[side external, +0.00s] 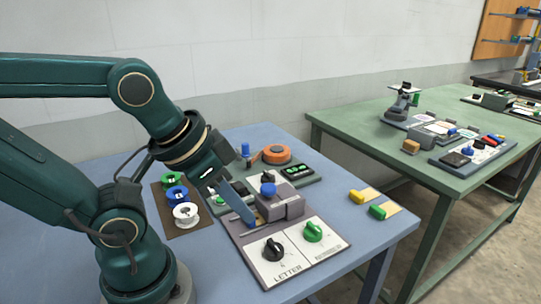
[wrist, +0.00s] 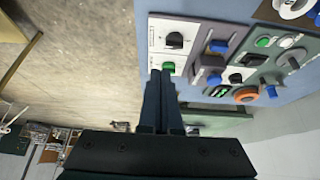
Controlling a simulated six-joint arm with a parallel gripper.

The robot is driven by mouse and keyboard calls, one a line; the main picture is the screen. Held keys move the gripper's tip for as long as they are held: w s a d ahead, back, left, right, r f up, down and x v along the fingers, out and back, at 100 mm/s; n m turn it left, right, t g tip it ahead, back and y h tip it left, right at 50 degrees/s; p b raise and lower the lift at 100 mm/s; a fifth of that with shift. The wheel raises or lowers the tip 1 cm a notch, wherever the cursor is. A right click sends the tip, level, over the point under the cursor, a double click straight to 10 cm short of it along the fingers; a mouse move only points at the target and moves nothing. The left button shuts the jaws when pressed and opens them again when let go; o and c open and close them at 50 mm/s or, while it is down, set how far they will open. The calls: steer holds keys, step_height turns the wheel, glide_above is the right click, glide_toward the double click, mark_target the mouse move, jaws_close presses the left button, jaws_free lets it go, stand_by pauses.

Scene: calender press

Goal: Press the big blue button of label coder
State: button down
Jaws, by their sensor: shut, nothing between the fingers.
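The big blue button (side external: 268,189) is a round cap on top of the grey block of the label coder (side external: 285,206). The coder also has a white front plate marked LETTER, with a black knob (side external: 272,250) and a green knob (side external: 313,231). My gripper (side external: 249,219) is shut and empty, tilted down to the left of the button and apart from it. In the wrist view, its fingertips (wrist: 160,74) appear close to the green knob (wrist: 168,67). The wrist view shows two blue parts by the grey block, and I cannot tell which is the button.
A brown tray (side external: 186,230) with green, blue and white spools lies left of the coder. Behind it stand an orange tape roll (side external: 275,154) and a panel with green buttons (side external: 292,170). Yellow and green pieces lie at right. A green table (side external: 350,122) stands beyond.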

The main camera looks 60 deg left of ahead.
stand_by(0.3)
steer(key=w+a+r+m+t+h, duration=0.1)
steer(key=w+a+r+m+t, duration=0.1)
steer(key=w+r+m+t, duration=0.55)
steer(key=w+a+r+m+t, duration=0.35)
steer(key=w+r+m, duration=0.55)
steer(key=m, duration=0.4)
steer(key=s+a+f+m+g+h, duration=0.1)
steer(key=s+a+f+m+g, duration=0.1)
steer(key=a+f+m+g, duration=0.2)
steer(key=s+a+f+m+g, duration=0.3)
steer(key=f+m, duration=0.3)
steer(key=f, duration=0.3)
steer(key=shift+a+g+h, duration=0.4)
steer(key=shift+a, duration=0.5)
steer(key=shift+f, duration=0.15)
